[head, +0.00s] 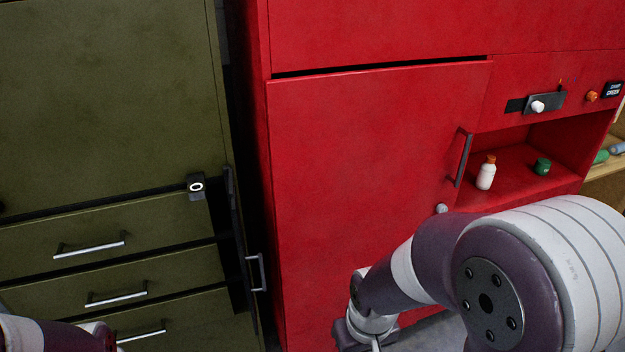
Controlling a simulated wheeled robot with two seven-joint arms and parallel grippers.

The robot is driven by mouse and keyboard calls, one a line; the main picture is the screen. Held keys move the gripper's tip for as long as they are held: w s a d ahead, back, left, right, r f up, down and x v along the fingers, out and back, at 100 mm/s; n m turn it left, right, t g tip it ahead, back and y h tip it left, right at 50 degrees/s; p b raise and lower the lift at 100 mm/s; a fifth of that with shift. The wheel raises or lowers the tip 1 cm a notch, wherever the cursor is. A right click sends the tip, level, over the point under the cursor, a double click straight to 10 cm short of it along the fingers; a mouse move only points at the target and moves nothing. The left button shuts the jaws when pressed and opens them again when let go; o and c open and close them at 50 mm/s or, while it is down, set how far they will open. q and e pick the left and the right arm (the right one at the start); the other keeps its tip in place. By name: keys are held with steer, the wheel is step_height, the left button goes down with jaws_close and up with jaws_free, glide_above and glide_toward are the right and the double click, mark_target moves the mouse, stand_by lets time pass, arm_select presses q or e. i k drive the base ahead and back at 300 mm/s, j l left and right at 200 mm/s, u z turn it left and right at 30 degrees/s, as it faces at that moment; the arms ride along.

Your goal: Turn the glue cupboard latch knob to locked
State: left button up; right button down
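A tall red cupboard (350,170) fills the middle and right of the head view. Its large door has a dark vertical handle (463,158) near the right edge. A small round grey knob (441,208) sits below the handle, just above my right arm. An olive cabinet (100,110) on the left carries a small black fitting with a white ring (196,186). I cannot tell for sure which is the latch knob, nor its setting. My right gripper (366,340) is partly cut off at the bottom edge, below and left of the grey knob. My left gripper is out of view.
An open red niche at right holds a white bottle with an orange cap (486,173) and a green jar (542,166). Several drawers with bar handles (90,245) are at left.

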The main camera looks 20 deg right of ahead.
mark_target(440, 208)
steer(key=z, duration=1.45)
